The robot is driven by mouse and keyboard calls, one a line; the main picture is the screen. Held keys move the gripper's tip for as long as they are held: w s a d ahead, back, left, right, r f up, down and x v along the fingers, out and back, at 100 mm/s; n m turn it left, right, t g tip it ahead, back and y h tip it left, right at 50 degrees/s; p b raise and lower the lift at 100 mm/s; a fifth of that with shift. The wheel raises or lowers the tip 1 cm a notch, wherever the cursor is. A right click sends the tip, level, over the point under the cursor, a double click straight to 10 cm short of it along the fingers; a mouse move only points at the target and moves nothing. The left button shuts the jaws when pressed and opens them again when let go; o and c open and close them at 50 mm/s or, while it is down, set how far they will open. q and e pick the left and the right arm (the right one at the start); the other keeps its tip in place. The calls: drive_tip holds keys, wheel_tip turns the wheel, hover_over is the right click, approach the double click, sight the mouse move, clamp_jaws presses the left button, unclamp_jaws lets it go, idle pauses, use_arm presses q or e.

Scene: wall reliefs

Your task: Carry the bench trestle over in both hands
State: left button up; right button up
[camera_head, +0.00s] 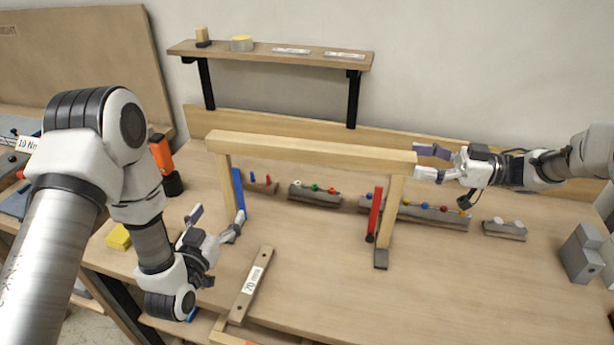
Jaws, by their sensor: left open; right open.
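The bench trestle (310,151) is a pale wooden beam on two legs, standing upright on the workbench. A blue strip (239,195) shows by its left leg and a red strip (374,213) by its right leg. My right gripper (416,162) is open at the right end of the beam, its fingers above and below the beam's level; I cannot tell whether they touch it. My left gripper (218,222) is open, low near the foot of the left leg, with its fingers pointing up and right. It holds nothing that I can see.
A labelled wooden bar (250,285) lies near the front left. Grey blocks (580,253) stand at the right. A wall shelf (270,55) is above.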

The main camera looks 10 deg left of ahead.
sight(232, 192)
use_arm(q)
drive_tip(key=w, duration=0.7)
drive_tip(key=shift+w+d, duration=0.3)
drive_tip(key=shift+w, duration=0.1)
use_arm(e)
drive_tip(key=a, duration=0.7)
drive_tip(key=shift+w+a, duration=0.3)
drive_tip(key=shift+a, duration=0.1)
use_arm(q)
drive_tip(key=c, duration=1.2)
use_arm(e)
drive_tip(key=c, duration=1.1)
use_arm(q)
clamp_jaws()
use_arm(e)
clamp_jaws()
drive_tip(key=shift+r, duration=0.1)
